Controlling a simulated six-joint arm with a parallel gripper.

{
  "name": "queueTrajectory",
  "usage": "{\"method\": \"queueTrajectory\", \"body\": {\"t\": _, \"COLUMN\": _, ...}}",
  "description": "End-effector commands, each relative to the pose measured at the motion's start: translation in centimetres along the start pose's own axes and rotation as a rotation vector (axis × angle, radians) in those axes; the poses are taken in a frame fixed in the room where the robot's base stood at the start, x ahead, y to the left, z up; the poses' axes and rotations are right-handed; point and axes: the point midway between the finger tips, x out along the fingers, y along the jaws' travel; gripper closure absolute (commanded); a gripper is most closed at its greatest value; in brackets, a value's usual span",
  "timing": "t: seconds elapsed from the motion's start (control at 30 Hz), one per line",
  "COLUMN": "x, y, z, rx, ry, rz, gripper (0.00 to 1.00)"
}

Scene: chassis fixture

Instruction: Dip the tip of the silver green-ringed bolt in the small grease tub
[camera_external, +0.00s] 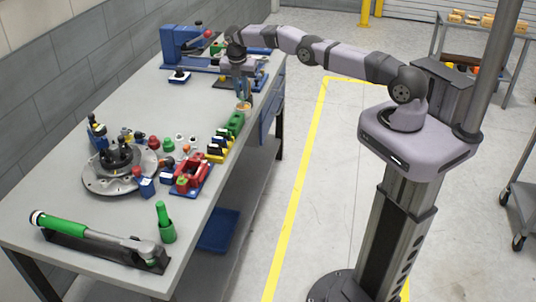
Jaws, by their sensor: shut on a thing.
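My gripper (243,94) points down at the far right edge of the bench, with its fingers shut on a thin piece, apparently the silver green-ringed bolt. The bolt is too small and too covered by the fingers for its ring or tip to be made out. A small round tub with an orange-brown top (243,107), which looks like the grease tub, stands right below the fingertips near the bench edge. I cannot tell whether the bolt's tip touches the grease.
Nearer are a red fixture (189,176), a round metal plate (105,183) with dark parts, and a green-handled torque wrench (95,238). A blue vise-like fixture (178,45) stands behind. The left middle of the bench is clear.

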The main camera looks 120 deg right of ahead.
Motion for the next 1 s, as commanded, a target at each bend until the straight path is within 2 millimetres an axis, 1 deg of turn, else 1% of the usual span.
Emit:
{"method": "queueTrajectory", "body": {"t": 0.1, "x": 0.6, "y": 0.0, "z": -0.1, "rx": 0.0, "ry": 0.0, "rz": 0.0, "gripper": 1.0}}
{"method": "queueTrajectory", "body": {"t": 0.47, "x": 1.8, "y": 0.0, "z": -0.4, "rx": 0.0, "ry": 0.0, "rz": 0.0, "gripper": 1.0}}
{"method": "queueTrajectory", "body": {"t": 1.0, "x": 1.8, "y": 0.0, "z": -0.4, "rx": 0.0, "ry": 0.0, "rz": 0.001, "gripper": 1.0}}
